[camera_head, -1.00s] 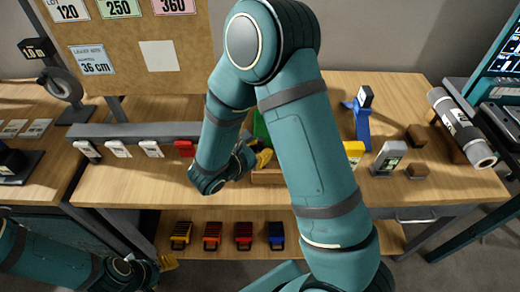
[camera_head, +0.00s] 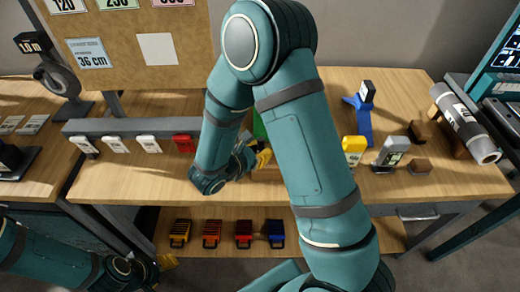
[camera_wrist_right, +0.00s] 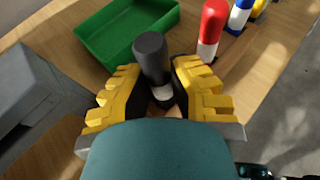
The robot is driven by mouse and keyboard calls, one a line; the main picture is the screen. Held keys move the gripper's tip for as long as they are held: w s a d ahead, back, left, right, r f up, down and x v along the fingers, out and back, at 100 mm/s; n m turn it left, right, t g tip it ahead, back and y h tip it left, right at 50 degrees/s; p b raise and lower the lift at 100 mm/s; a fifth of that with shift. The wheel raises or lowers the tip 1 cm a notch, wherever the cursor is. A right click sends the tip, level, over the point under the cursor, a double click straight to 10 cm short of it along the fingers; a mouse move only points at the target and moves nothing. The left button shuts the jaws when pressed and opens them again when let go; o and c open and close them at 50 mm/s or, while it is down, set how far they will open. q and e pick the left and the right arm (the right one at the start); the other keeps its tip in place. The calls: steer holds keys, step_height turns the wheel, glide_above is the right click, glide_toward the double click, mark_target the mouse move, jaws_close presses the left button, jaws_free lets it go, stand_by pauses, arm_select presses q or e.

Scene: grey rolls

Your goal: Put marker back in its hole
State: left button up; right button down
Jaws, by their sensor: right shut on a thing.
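A black-capped marker (camera_wrist_right: 153,62) with a white band stands between the yellow fingers of my right gripper (camera_wrist_right: 162,88) in the right wrist view. The gripper is shut on it. The marker's lower end and any hole under it are hidden by the gripper. A red-capped marker (camera_wrist_right: 213,28) and a blue-capped marker (camera_wrist_right: 239,16) stand to the right, with part of a yellow one beyond. In the head view my right gripper (camera_head: 262,158) is low over the table's middle, partly behind my own arm. My left gripper (camera_head: 167,262) is at the lower left; its opening is unclear.
A green tray (camera_wrist_right: 124,30) lies just beyond the marker. A grey rail (camera_head: 150,126) with white and red tags is at the left. A yellow device (camera_head: 354,150), a grey device (camera_head: 391,153) and a blue stand (camera_head: 361,118) are at the right. The table's front left is clear.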

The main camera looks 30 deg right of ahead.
steer(key=shift+f+b, duration=0.55)
steer(key=shift+f, duration=0.2)
steer(key=c, duration=1)
jaws_free()
steer(key=shift+r, duration=0.1)
steer(key=shift+o, duration=0.2)
steer(key=v, duration=1.2)
